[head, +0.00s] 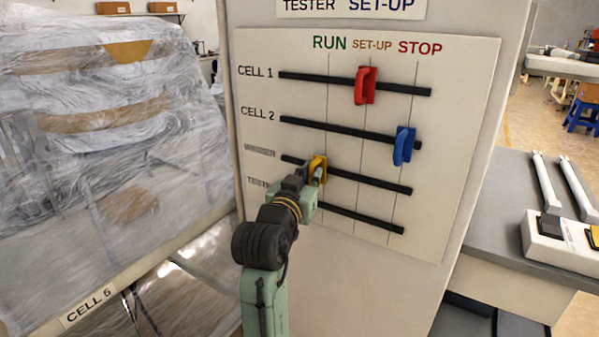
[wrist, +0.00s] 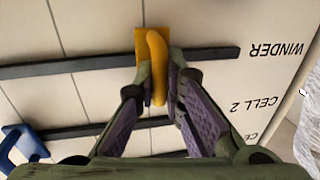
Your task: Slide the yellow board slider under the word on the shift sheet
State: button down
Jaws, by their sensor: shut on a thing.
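The yellow slider (head: 319,165) sits on the third track (head: 370,181), labelled WINDER in the wrist view, at about the RUN line. My gripper (head: 313,177) is shut on its upright handle. In the wrist view the slider (wrist: 142,42) stands between the fingertips of my gripper (wrist: 160,88). The sheet (head: 350,5) above the board (head: 450,130) is cut off at the top; it reads TESTER in dark print and SET-UP in blue. The board's headings are RUN, SET-UP and STOP from left to right. My arm hides part of the fourth track, labelled TESTER.
The red slider (head: 365,86) is on the CELL 1 track at SET-UP. The blue slider (head: 404,146) is on the CELL 2 track near STOP. A plastic-wrapped rack (head: 110,130) stands left; a grey bench (head: 490,190) stands right. The third track is clear right of the yellow slider.

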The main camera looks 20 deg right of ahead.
jog(key=shift+s+d, duration=0.2)
jog(key=shift+s, duration=0.1)
jog(key=c, duration=1.7)
grip_release()
jog(key=shift+w, duration=0.1)
jog(key=shift+o, duration=0.2)
jog(key=v, duration=0.7)
jog(key=shift+s+a, duration=0.2)
